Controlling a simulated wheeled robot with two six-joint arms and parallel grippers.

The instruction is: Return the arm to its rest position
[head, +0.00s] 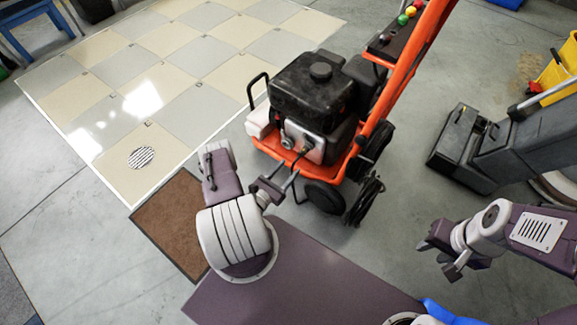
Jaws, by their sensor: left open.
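My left gripper (287,178) is open, with its two thin fingers parted and nothing seen between them. It is in front of the orange machine (300,160), and I cannot tell whether it touches it. My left arm's purple and pale grey links show beside it, above the brown mat and my purple body. My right gripper (436,258) is at the right, above the grey concrete floor. It is small and seen at an angle, and I cannot tell how far its jaws are apart. No object shows in it.
The orange machine with a black engine stands just beyond my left arm. A grey floor machine (480,150) and a yellow bucket (556,75) stand at the right. A brown mat (172,222) lies beside the tiled floor (185,55). A blue stool (38,20) is far left.

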